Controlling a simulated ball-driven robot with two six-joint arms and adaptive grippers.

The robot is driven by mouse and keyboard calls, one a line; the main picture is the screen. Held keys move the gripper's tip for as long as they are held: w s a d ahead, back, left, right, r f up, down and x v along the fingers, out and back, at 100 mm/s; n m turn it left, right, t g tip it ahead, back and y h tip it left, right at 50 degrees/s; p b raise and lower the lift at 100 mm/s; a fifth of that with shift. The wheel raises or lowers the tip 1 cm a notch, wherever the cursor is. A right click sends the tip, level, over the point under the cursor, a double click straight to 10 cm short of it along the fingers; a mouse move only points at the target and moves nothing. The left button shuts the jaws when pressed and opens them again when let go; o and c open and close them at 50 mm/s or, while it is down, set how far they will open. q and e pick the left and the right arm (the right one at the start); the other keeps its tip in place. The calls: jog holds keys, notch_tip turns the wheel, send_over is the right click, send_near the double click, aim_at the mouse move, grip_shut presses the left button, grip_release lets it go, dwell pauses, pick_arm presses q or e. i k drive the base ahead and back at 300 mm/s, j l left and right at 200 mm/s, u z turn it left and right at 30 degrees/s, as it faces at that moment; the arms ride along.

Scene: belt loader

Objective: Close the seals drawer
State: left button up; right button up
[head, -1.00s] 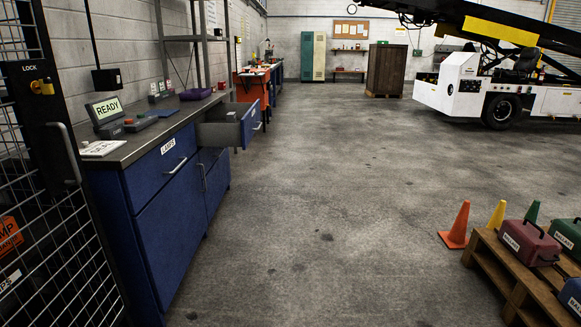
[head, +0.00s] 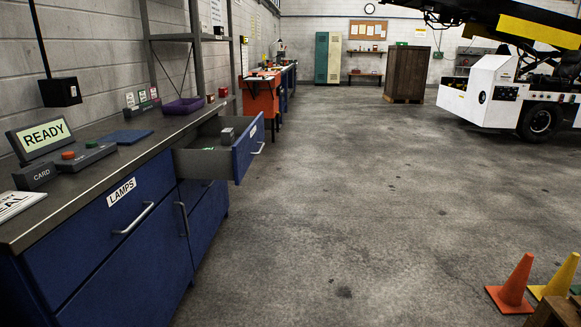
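An open drawer (head: 247,151) with a blue front and grey inside juts out from the far end of the blue workbench (head: 110,249). Its front faces right, and a label on it is too oblique to read. A bar handle (head: 258,148) is on its front. A dark grey box and a small green item lie inside the drawer. Nearer me is a shut drawer labelled LAMPS (head: 121,192) with its own handle. Neither of my grippers shows in the head view.
The benchtop holds a READY screen (head: 44,137), a CARD block, a red-button box and a purple tray (head: 183,106). Orange (head: 515,285) and yellow cones stand at lower right beside a pallet corner. The floor right of the bench is clear. A white belt loader (head: 495,92) stands at back right.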

aim_at(228, 162)
jog(key=i+l+u, duration=0.1)
jog(key=i+u, duration=0.2)
jog(key=i, duration=0.15)
jog(key=i+l+u, duration=0.3)
jog(key=i, duration=0.15)
jog(key=i+l+u, duration=0.25)
jog(key=u, duration=0.15)
jog(key=i+l+u, duration=0.4)
jog(key=k+j, duration=0.1)
